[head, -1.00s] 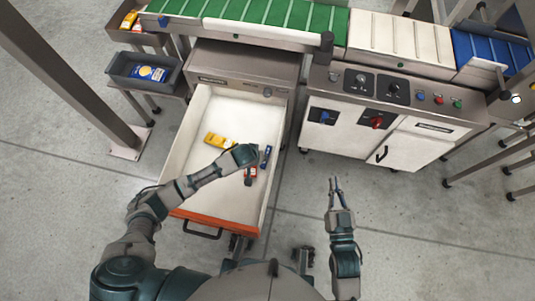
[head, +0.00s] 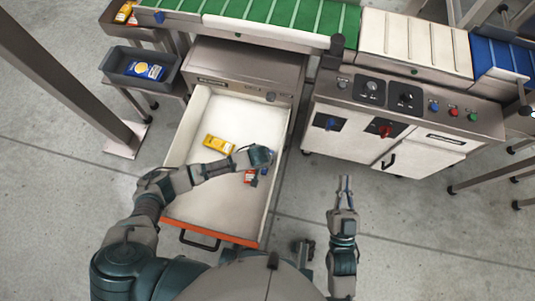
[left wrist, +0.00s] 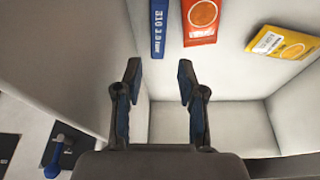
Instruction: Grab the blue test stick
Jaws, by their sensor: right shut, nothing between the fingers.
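The blue test stick (head: 264,172) lies in the open white drawer (head: 205,195), partly hidden by my left gripper (head: 267,157) in the head view. In the left wrist view the stick (left wrist: 158,28) stands out as a blue bar with white lettering, beyond the gap between the fingers. My left gripper (left wrist: 159,78) is open with nothing between its fingers. A red packet (left wrist: 200,22) lies close beside the stick, and a yellow packet (left wrist: 283,42) lies farther right. My right gripper (head: 346,183) is shut and empty, out to the right of the drawer.
The drawer's side walls stand close around the left gripper. A grey bin (head: 117,66) with a blue-and-yellow packet stands at the left. Open floor lies right of the drawer.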

